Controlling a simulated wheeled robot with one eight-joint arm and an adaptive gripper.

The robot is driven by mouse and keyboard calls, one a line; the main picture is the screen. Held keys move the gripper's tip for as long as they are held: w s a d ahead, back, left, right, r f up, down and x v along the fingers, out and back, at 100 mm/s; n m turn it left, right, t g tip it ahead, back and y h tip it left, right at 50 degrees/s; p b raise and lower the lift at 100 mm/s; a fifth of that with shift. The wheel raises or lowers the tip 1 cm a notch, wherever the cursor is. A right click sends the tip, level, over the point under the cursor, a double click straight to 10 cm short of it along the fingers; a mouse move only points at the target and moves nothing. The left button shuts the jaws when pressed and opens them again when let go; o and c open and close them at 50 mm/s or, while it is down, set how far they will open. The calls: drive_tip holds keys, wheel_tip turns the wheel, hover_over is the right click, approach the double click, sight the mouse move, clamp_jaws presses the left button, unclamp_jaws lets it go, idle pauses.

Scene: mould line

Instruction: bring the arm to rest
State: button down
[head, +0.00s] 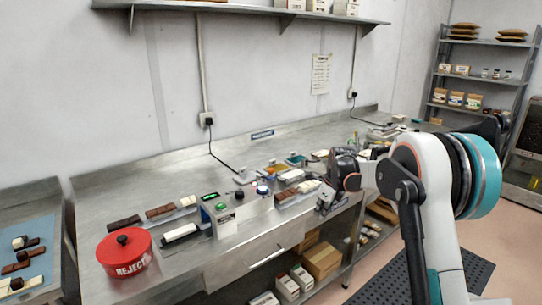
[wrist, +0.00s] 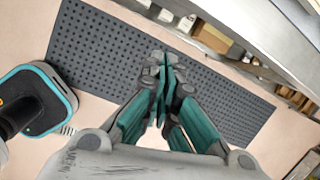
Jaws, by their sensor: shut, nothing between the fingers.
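My gripper (wrist: 163,68) is shut and empty in the wrist view, its grey fingertips together. It hangs over the floor beside the bench, above a dark perforated mat. In the head view my gripper (head: 326,203) is small and dark at the bench's front edge, right of the chocolate bars; I cannot tell whether it touches the edge. My arm reaches in from the right side of the head view, bent at a large teal-banded joint.
The steel bench (head: 150,186) carries a red reject pot (head: 125,255), a machine with buttons (head: 222,207) and several chocolate bars (head: 168,210). Boxes (head: 322,260) stand on the shelf below. The perforated mat (wrist: 90,58) lies on open floor. A rack (head: 480,80) stands at the back right.

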drive_tip(key=s+a+r+n+t, duration=0.1)
drive_tip(key=s+r+n, duration=0.7)
drive_tip(key=s, duration=0.4)
drive_tip(key=s+a+r+n+t, duration=0.1)
drive_tip(key=s+r+n, duration=0.4)
drive_tip(key=s+r, duration=0.55)
drive_tip(key=s+f+n+t, duration=0.1)
drive_tip(key=s+f+n, duration=0.1)
drive_tip(key=s+n, duration=0.4)
drive_tip(key=s+f+n+t+h, duration=0.1)
drive_tip(key=s+f+n, duration=0.2)
drive_tip(key=s, duration=1.4)
drive_tip(key=n, duration=0.4)
drive_tip(key=shift+s+a, duration=0.15)
drive_tip(key=shift+a, duration=0.2)
